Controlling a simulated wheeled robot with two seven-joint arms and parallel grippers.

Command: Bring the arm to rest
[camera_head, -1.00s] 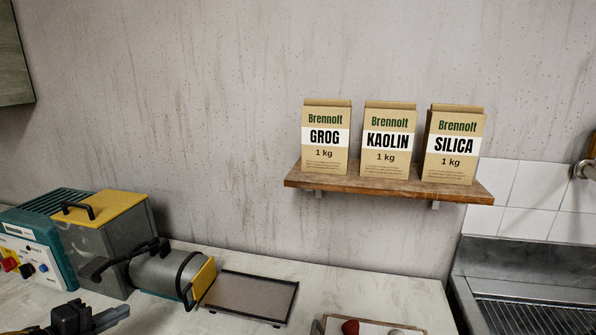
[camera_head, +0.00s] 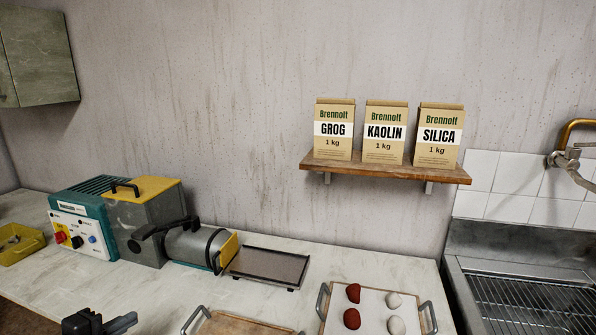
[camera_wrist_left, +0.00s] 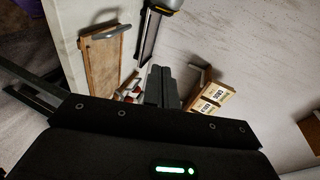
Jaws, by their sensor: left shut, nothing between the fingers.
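My left gripper (camera_head: 104,324) shows at the bottom left of the head view, in front of the counter's front edge. It is shut and holds nothing. In the left wrist view its shut fingers (camera_wrist_left: 162,88) stand at the middle, pointing away from the camera. No object is between or touching them. My right gripper is in neither view.
A grey-teal machine (camera_head: 118,222) with a barrel and a flat plate (camera_head: 268,266) stands on the counter. A tray (camera_head: 372,290) holds red and pale lumps; a wooden tray (camera_head: 240,324) is beside it. A shelf (camera_head: 385,170) bears three bags. A sink (camera_head: 520,290) is right.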

